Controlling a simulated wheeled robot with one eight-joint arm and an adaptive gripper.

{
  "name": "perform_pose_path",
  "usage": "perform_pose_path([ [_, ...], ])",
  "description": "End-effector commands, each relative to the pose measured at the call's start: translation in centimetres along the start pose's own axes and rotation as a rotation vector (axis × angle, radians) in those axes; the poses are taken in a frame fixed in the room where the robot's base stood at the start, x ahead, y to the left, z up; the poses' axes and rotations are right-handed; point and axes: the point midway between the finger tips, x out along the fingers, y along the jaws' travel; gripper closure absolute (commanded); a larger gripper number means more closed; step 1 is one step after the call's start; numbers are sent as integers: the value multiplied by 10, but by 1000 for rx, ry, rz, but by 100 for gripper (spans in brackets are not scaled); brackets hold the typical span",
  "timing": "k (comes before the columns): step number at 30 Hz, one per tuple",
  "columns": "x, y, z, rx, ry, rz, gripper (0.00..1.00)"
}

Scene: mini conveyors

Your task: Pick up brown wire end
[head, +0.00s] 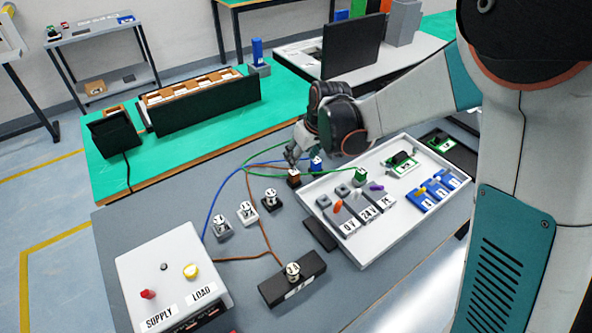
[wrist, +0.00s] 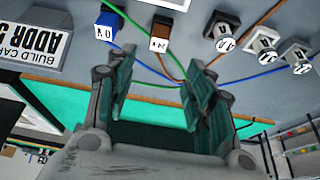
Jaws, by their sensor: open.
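The brown wire end (head: 294,177) is a small brown block with a pale labelled face, sitting on the grey table at the left edge of the white tray. In the wrist view the brown block (wrist: 160,34) shows beyond the gap between my fingertips, with its brown wire trailing from it. My gripper (head: 292,157) is open and empty, just above and behind the brown block in the head view. In the wrist view my two teal fingers (wrist: 158,75) stand apart, and the block is not between them.
A blue wire end (head: 316,163) stands close beside the brown one. A green wire end (head: 361,174) is at the tray (head: 387,241). Several small labelled posts (head: 247,212) stand to the left. A white supply box (head: 172,275) is at front left.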

Motion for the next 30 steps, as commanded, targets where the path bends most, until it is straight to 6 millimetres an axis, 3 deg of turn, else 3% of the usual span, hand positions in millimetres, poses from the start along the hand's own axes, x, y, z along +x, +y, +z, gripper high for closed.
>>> perform_pose_path([
  [3, 28, 0, 1, -1, 0, 0, 52],
  [9, 59, 0, 1, 0, 1, 0, 52],
  [17, 72, 1, 1, 1, 1, 1, 52],
  [27, 117, 3, 4, 1, 1, 1, 52],
  [30, 121, 3, 4, 1, 1, 1, 52],
])
